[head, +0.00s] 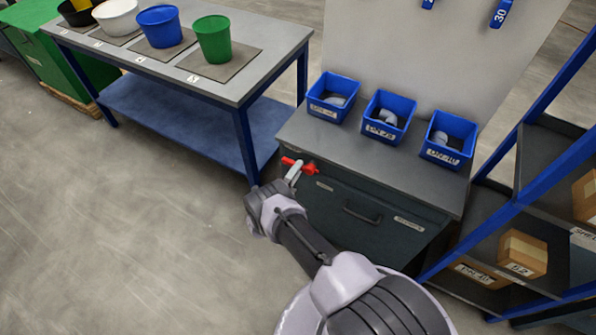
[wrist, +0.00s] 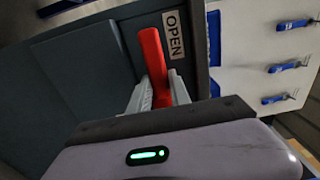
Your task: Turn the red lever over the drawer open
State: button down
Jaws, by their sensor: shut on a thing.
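The red lever (head: 309,169) is on the front of the dark grey cabinet, near its upper left corner and above the drawer (head: 362,212) with its dark handle. The lever's pivot is not clearly visible.
Three blue bins (head: 388,116) stand on the cabinet top. A workbench (head: 250,85) with several coloured buckets is at the upper left. A blue-framed shelf (head: 490,215) with cardboard boxes is at the right. The floor (head: 110,220) at the left is clear.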

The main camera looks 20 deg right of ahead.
dwell(0.5)
jog(key=c, duration=1.2)
grip_release()
jog(key=p+v, duration=0.4)
jog(key=v, duration=1.3)
jog(key=shift+s+p, duration=0.2)
jog(key=shift+p, duration=0.1)
jog(key=shift+a, duration=0.2)
